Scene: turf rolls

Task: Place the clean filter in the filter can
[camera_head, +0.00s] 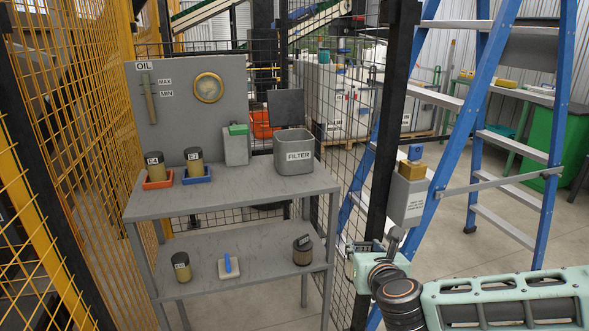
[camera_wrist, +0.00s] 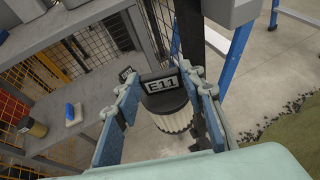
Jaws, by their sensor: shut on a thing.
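The clean filter (camera_wrist: 172,118) has a white pleated body and a dark cap marked E11. My gripper (camera_wrist: 168,84) is shut on it, with one blue-padded finger on each side of the cap. The filter hangs in front of the shelf unit, clear of it, over the floor. In the head view my gripper is at the right of the unit, and the filter is mostly hidden by it. The filter can (camera_head: 294,158) is a grey open-topped bin labelled FILTER on the upper shelf at the right. Its dark lid (camera_head: 286,107) stands raised behind it. Its inside is mostly hidden.
Jars stand on a red tray (camera_head: 158,184) and a blue tray (camera_head: 197,180) beside a green-capped container (camera_head: 236,148). The lower shelf (camera_head: 205,293) holds a jar, a blue-handled tool and a dark-capped item (camera_head: 302,250). A black post (camera_head: 378,170) and blue ladder (camera_head: 470,90) stand right.

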